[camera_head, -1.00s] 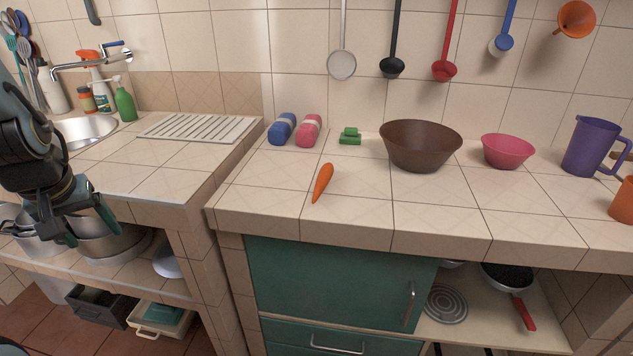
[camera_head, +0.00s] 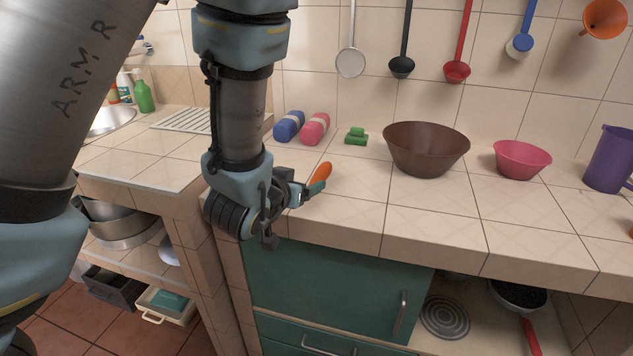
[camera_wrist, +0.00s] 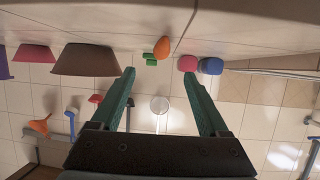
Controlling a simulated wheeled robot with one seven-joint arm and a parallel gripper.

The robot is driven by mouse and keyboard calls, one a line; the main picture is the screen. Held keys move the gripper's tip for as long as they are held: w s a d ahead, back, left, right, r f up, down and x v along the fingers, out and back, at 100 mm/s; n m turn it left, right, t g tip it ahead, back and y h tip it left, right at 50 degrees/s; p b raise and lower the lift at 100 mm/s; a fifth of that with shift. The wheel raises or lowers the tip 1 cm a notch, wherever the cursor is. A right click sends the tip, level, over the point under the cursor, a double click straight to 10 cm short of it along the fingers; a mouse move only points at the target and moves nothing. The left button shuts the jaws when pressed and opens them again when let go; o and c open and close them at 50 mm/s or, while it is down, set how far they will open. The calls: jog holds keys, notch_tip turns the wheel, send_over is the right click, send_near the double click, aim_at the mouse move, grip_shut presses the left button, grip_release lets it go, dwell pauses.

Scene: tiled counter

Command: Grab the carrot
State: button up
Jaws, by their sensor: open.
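The orange carrot (camera_head: 320,173) lies on the tiled counter near its front left part; its lower portion is hidden behind my gripper. My gripper (camera_head: 310,192) is at the counter's front edge, close to the carrot on its near side. In the wrist view, which is upside down, my gripper (camera_wrist: 158,72) has its two teal fingers spread with nothing between them. The carrot (camera_wrist: 162,47) shows end-on beyond the fingertips, roughly centred between them.
Behind the carrot are a blue roll (camera_head: 289,126), a pink roll (camera_head: 314,129) and a green block (camera_head: 356,137). A brown bowl (camera_head: 426,150), a pink bowl (camera_head: 522,160) and a purple jug (camera_head: 609,160) stand to the right. The counter right of the carrot is clear.

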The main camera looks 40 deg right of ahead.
aim_at(314, 179)
jog(key=p+x, duration=0.1)
jog(key=x, duration=0.2)
jog(key=shift+w+d, duration=0.2)
jog(key=shift+d, duration=0.2)
jog(key=shift+f+p+x, duration=0.15)
jog(key=shift+p+x, duration=0.5)
jog(key=shift+x, duration=0.95)
jog(key=shift+f+p+x, duration=0.15)
jog(key=shift+p+x, duration=0.5)
jog(key=shift+x, duration=0.9)
jog(key=shift+w+a, duration=0.1)
jog(key=shift+a, duration=0.1)
jog(key=shift+c, duration=0.3)
grip_shut()
